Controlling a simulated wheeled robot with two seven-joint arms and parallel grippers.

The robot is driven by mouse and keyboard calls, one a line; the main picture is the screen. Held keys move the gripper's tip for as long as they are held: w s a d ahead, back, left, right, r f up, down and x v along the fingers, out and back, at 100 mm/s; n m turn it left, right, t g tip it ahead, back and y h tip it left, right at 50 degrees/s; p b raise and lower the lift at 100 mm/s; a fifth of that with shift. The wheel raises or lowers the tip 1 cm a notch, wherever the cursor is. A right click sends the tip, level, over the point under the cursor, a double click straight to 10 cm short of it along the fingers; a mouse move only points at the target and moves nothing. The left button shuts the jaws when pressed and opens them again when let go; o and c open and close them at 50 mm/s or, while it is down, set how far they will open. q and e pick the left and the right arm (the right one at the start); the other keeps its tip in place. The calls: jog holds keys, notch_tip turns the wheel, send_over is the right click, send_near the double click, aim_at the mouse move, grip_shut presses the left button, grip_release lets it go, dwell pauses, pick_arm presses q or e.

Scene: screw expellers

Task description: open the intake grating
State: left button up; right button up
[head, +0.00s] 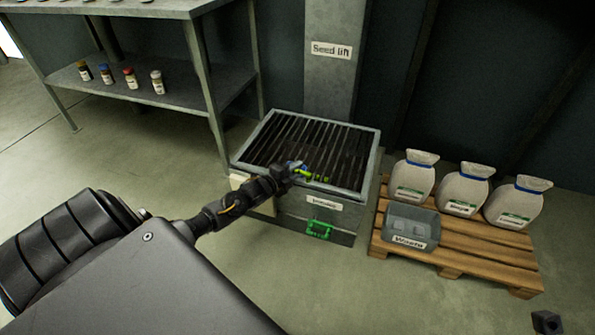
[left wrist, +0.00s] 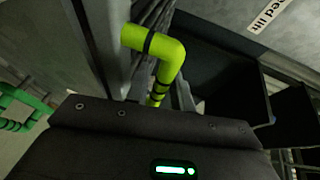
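The intake box (head: 290,207), labelled "Intake", stands on the floor below the "Seed lift" column. Its dark barred grating (head: 300,140) lies flat on top, closed. A yellow-green handle (head: 318,179) is at the grating's front edge; in the left wrist view the bent handle (left wrist: 168,62) has black bands and rises just beyond the gripper body. My left gripper (head: 297,168) is at this handle and hides part of it. Whether its fingers are closed around the handle does not show clearly. A dark piece at the lower right may be my right gripper (head: 547,322).
A green handle (head: 319,229) is on the box front. To the right, a wooden pallet (head: 465,262) carries several white sacks and a grey "Waste" bin (head: 410,226). A metal shelf (head: 150,100) with bottles stands at the back left. Open floor lies in front.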

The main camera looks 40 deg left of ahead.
pick_arm(q)
jog(key=shift+w+f, duration=0.1)
jog(key=shift+w, duration=0.55)
grip_shut()
